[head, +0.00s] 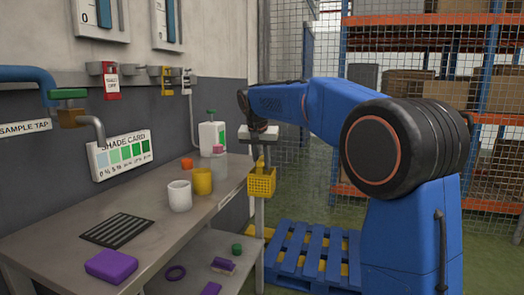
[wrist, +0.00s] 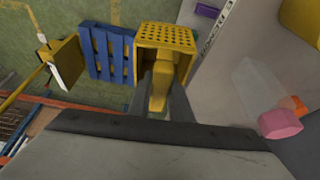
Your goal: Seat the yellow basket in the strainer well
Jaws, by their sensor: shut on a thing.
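The yellow basket (head: 261,183) hangs upright below my gripper (head: 262,148), beyond the right edge of the grey bench. In the wrist view its perforated face (wrist: 165,37) shows at top centre, with its yellow handle (wrist: 160,82) reaching back between the fingers. My gripper (wrist: 162,108) is shut on that handle. The basket is clear of the bench top and appears to hang over open floor in front of a grey post. I cannot identify the strainer well in either view.
The bench (head: 222,188) carries a white cup (head: 179,196), a yellow cup (head: 202,181), a white bottle (head: 211,138), a black slotted grate (head: 117,230) and a purple block (head: 111,265). A blue pallet (head: 303,255) lies on the floor. A yellow box-like object (wrist: 65,62) stands left in the wrist view.

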